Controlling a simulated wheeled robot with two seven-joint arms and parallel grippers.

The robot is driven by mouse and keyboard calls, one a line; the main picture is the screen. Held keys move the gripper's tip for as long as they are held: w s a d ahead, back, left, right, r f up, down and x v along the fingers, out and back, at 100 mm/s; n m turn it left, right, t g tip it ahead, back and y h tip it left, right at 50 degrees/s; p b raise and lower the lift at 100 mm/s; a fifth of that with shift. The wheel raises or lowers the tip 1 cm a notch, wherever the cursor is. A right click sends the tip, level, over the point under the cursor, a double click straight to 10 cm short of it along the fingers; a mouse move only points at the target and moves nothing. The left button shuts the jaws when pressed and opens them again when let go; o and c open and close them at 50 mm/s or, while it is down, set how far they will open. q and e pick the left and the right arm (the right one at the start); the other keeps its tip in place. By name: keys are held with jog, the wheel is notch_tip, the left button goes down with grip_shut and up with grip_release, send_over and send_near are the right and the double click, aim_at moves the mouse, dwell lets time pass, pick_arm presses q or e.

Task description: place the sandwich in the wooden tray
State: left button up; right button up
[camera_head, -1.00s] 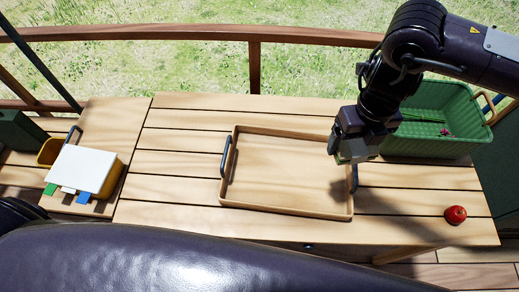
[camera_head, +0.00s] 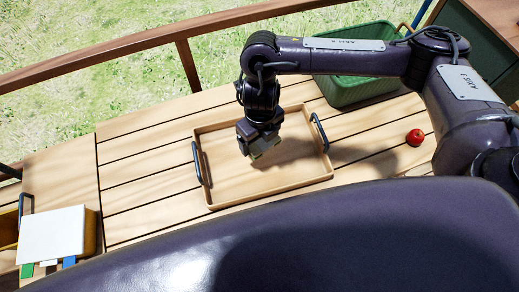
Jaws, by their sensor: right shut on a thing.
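The wooden tray (camera_head: 215,203) lies on the slatted table, with dark handles at its left and right ends. My right gripper (camera_head: 259,151) hangs over the middle of the tray, pointing down. It is shut on a small pale greenish thing, probably the sandwich (camera_head: 266,149), of which only a little shows below the fingers. I cannot tell whether it touches the tray floor. The visible tray floor is otherwise empty. My left gripper is not in view.
A green basket (camera_head: 345,92) stands at the table's back right, behind my right arm. A red tomato-like thing (camera_head: 415,137) lies right of the tray. A white-topped yellow box (camera_head: 52,233) sits at the left. A wooden railing (camera_head: 110,65) runs behind.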

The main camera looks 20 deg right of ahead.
aim_at(260, 144)
notch_tip(260, 144, down, 3)
jog(key=shift+f+b, duration=0.2)
jog(key=shift+b, duration=0.15)
notch_tip(260, 144, down, 3)
jog(key=shift+s+f+b, duration=0.1)
jog(key=shift+f+b, duration=0.1)
jog(key=shift+b, duration=0.45)
jog(key=shift+f, duration=0.15)
jog(key=shift+f, duration=0.1)
jog(key=o, duration=0.9)
